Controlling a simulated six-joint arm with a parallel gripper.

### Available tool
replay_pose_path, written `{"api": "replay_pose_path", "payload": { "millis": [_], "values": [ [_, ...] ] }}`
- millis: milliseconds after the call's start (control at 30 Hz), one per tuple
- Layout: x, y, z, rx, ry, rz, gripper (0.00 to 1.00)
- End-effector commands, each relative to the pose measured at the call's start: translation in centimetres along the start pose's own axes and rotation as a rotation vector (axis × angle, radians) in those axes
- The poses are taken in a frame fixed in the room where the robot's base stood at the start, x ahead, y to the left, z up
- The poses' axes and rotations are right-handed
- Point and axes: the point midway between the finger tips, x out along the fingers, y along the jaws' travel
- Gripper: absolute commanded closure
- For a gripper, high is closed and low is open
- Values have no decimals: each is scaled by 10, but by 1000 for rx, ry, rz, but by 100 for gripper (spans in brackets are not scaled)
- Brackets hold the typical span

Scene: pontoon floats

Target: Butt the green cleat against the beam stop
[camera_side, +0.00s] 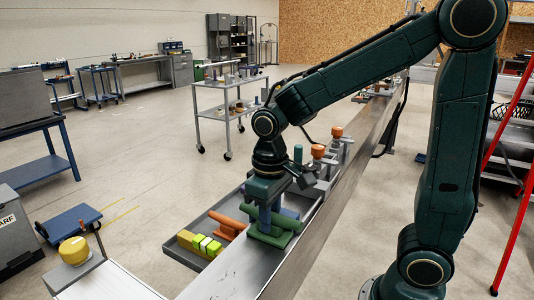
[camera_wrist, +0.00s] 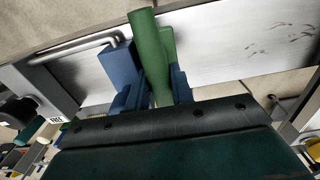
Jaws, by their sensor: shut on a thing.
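In the wrist view my gripper (camera_wrist: 152,85) has one blue finger on each side of the green cleat (camera_wrist: 147,45), whose upper end sticks out past the fingers. The cleat is over or on the near part of the steel beam (camera_side: 235,272); I cannot tell if it touches the beam. I cannot pick out the beam stop with certainty.
Orange-topped clamps (camera_side: 318,152) stand farther along the beam. A bent metal rod (camera_wrist: 80,47) is left of the fingers in the wrist view.

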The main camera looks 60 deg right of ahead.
Motion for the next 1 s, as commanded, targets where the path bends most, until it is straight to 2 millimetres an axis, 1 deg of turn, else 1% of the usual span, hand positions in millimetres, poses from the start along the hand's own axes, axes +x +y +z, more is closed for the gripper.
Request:
{"api": "replay_pose_path", "payload": {
  "millis": [233,267,300,367,767,867,1000],
  "values": [
    [0,1,0,3,-1,2,100],
    [0,1,0,3,-1,2,71],
    [0,1,0,4,-1,2,63],
    [0,1,0,5,-1,2,51],
    [-1,3,0,10,-1,4,51],
    [-6,3,-1,10,2,4,51],
    [-19,2,-1,9,5,3,51]
  ]
}}
